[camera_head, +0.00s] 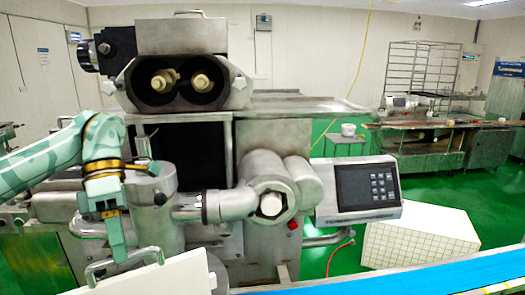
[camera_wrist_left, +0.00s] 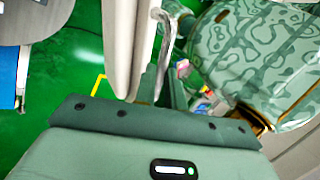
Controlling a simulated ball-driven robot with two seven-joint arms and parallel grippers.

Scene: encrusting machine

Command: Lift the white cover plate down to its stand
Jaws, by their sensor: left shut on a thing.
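The white cover plate (camera_head: 165,277) is at the bottom left of the head view, cut off by the frame's lower edge. It has a grey metal bar handle (camera_head: 140,257) along its top. My left gripper (camera_head: 118,248) reaches down from above and is shut on this handle. In the left wrist view the plate (camera_wrist_left: 120,45) hangs as a pale upright slab, with the handle (camera_wrist_left: 164,45) beside it. I cannot pick out the stand for certain. My right gripper is not in view.
The steel encrusting machine (camera_head: 205,130) stands close behind the plate, with a pipe (camera_head: 225,205) and control panel (camera_head: 367,187) jutting forward. A blue belt (camera_head: 420,280) crosses the lower right. A white gridded block (camera_head: 420,240) sits on the green floor (camera_head: 470,195).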

